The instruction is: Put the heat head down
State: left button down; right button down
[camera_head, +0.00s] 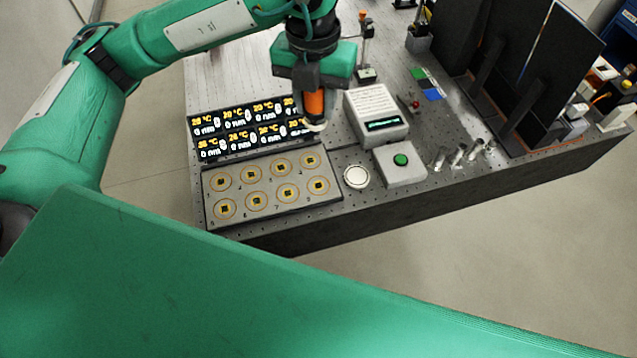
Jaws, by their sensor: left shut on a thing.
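My left gripper (308,84) is shut on the heat head (314,104), an orange cylinder with a pale lower end. It holds the heat head over the bench, in front of the right end of the display panel (240,131). Below and left of it lies a grey sample plate (240,220) with several round gold-ringed spots. A white round pad (356,177) lies on the bench to the right of the plate. Whether the heat head's lower end touches anything is hard to tell. My right gripper is not in view.
A white box with a small screen (376,115) and a box with a green button (401,162) stand right of the heat head. Several small clear cylinders (458,153) stand farther right. Dark upright panels (560,65) fill the right end of the bench.

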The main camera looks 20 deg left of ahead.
pick_arm(q)
jog(key=n, duration=0.2)
jog(key=r+n, duration=0.1)
jog(key=shift+s+d+n, duration=0.3)
jog(key=shift+s, duration=0.05)
jog(key=n, duration=0.4)
jog(key=shift+s+d+r+n, duration=0.25)
jog(key=shift+s+r+n, duration=0.05)
jog(key=shift+s+r, duration=0.1)
jog(key=shift+n, duration=0.3)
notch_tip(320, 180, down, 16)
jog(key=shift+s+r+p, duration=0.1)
jog(key=shift+r+p, duration=0.1)
jog(key=shift+p, duration=0.6)
notch_tip(320, 180, down, 4)
jog(key=shift+f+p, duration=0.15)
jog(key=shift+p, duration=0.2)
jog(key=shift+f, duration=0.15)
jog(key=c, duration=1)
grip_release()
